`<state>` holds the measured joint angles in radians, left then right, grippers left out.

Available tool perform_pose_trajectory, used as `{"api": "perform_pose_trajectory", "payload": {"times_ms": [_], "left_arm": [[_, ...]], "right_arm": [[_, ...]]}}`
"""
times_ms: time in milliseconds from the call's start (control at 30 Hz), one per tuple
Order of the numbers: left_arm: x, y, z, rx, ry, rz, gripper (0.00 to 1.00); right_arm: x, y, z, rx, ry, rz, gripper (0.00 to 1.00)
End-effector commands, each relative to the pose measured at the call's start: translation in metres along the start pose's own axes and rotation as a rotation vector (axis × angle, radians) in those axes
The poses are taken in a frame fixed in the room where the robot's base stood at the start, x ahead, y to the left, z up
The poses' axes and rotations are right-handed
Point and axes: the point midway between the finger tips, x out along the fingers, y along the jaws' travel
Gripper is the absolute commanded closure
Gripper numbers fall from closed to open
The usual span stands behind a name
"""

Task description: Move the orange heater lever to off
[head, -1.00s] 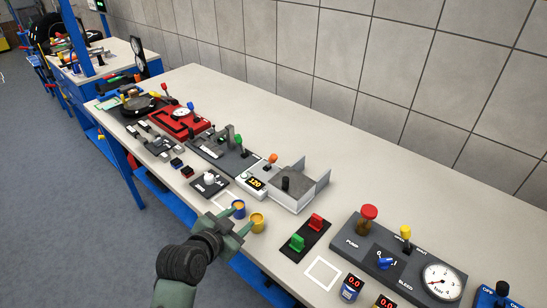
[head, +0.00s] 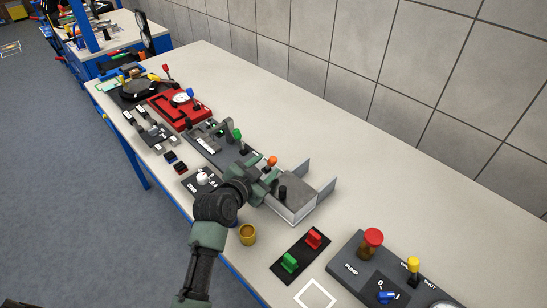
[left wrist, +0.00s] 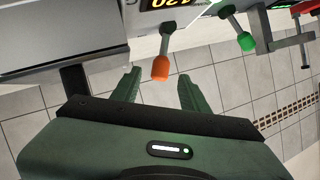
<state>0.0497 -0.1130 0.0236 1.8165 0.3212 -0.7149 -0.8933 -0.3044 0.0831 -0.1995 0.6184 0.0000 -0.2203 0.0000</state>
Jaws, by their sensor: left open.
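The orange heater lever (head: 272,160) stands up from the grey heater unit with the metal tray (head: 302,208) in the head view. In the left wrist view the orange knob (left wrist: 161,68) hangs on its short stem between my fingers, apart from both. My left gripper (head: 264,176) is open at the lever; its two green fingers (left wrist: 159,92) lie on either side of the knob in the wrist view. Part of the yellow display (left wrist: 163,4) shows at the top of the wrist view; my arm hides it in the head view. My right gripper is not in view.
A green-knobbed lever (head: 237,134) stands close to the left, and a black knob (head: 283,192) close to the right. A yellow cup (head: 248,234) and red and green switches (head: 301,250) sit nearer the front. The table's back strip is clear.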

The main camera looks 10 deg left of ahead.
Motion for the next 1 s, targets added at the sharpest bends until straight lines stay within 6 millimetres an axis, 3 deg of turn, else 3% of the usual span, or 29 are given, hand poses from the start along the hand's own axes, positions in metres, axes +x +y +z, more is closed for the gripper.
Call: {"api": "perform_pose_trajectory", "payload": {"times_ms": [133, 300, 633, 667, 800, 1000], "left_arm": [[0.024, -0.001, -0.003, -0.003, 0.001, 0.000, 0.55], [0.042, -0.001, -0.001, -0.002, 0.000, 0.000, 0.55], [0.047, -0.001, 0.000, 0.000, 0.000, -0.001, 0.55], [0.047, -0.001, 0.000, 0.000, 0.000, -0.001, 0.58], [0.046, 0.000, 0.000, 0.000, 0.000, -0.001, 0.97], [0.046, 0.000, 0.000, -0.001, 0.000, 0.000, 1.00]], "right_arm": [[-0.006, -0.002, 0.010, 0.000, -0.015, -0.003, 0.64], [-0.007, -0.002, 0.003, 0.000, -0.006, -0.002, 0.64], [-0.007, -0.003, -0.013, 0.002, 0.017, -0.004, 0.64], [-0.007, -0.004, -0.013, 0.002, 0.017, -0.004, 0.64], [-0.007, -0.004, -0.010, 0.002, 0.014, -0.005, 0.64], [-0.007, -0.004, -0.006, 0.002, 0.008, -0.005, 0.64]]}}
